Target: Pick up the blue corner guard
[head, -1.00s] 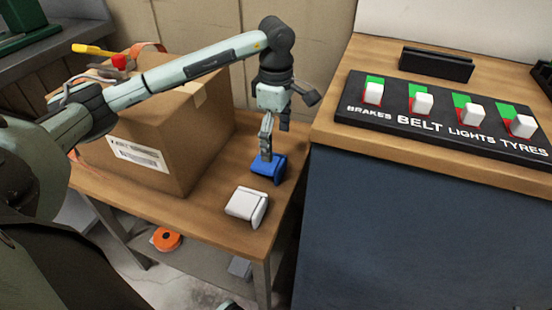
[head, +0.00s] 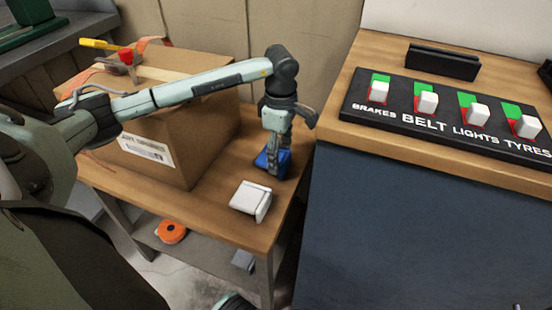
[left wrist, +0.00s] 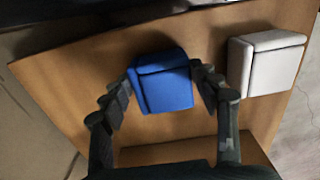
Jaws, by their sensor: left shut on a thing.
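The blue corner guard (head: 284,163) lies on the small wooden table, partly hidden behind my left gripper (head: 275,168) in the head view. In the left wrist view the blue corner guard (left wrist: 163,82) sits between the two fingers of my left gripper (left wrist: 163,84). The fingers are shut on its two sides, and it appears to be at table level. A white corner guard (head: 250,199) lies on the table nearer the front edge. It also shows to the right of the blue one in the left wrist view (left wrist: 265,62). My right gripper is not in view.
A cardboard box (head: 190,145) stands left of the gripper, under my left arm. A workbench (head: 420,210) with a black switch board (head: 440,118) stands to the right. An orange roll (head: 171,231) lies on the shelf below the table.

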